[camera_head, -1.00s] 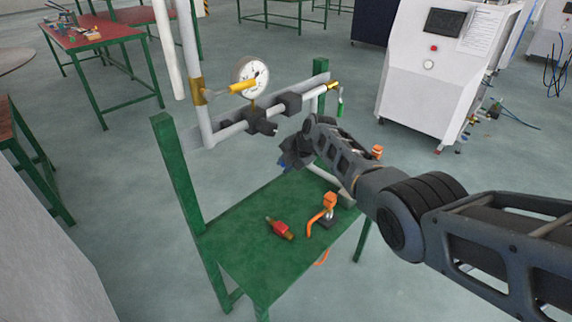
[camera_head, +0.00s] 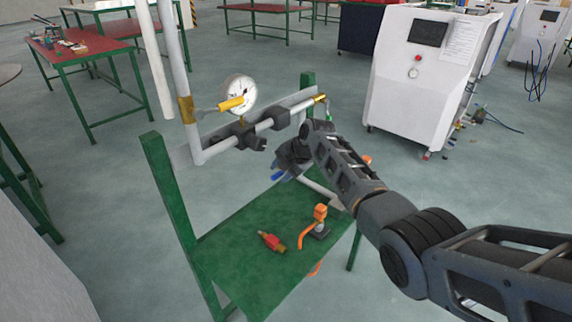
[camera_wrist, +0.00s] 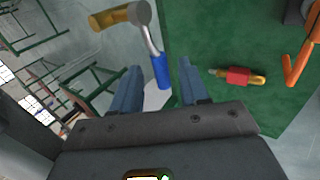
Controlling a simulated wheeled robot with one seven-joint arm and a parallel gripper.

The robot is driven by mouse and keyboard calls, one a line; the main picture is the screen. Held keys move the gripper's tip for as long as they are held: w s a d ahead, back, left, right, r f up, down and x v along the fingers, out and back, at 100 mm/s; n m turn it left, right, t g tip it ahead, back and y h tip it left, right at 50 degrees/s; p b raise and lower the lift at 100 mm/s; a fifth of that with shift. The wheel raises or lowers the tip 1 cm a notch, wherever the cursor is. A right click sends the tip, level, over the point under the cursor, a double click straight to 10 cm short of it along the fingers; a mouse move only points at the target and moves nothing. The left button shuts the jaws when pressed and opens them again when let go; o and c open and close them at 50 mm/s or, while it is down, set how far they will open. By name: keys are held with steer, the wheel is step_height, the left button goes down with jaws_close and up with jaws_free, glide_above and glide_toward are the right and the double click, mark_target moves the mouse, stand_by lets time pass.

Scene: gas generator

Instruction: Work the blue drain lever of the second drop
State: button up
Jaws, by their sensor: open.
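The blue drain lever (camera_wrist: 162,72) hangs on a bent metal stem below a brass valve (camera_wrist: 122,16) in the wrist view. My gripper (camera_wrist: 160,66) is open, with one finger to the left of the lever and one to the right. The lever's blue end shows in the gap between them; I cannot tell whether either finger touches it. In the head view my gripper (camera_head: 281,174) is below the horizontal pipe (camera_head: 235,129), over the green bench. There the arm and gripper hide most of the lever and its valve.
A pressure gauge (camera_head: 238,93) stands on the pipe. Another valve with a green handle (camera_head: 328,114) is at the pipe's right end. A red-and-brass fitting (camera_head: 271,242) and an orange-handled part (camera_head: 319,220) lie on the green bench (camera_head: 235,262). A white cabinet (camera_head: 405,90) stands behind.

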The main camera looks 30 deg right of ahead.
mark_target(280, 174)
steer(key=shift+v, duration=1.6)
steer(key=shift+s+d, duration=0.1)
steer(key=shift+s, duration=0.05)
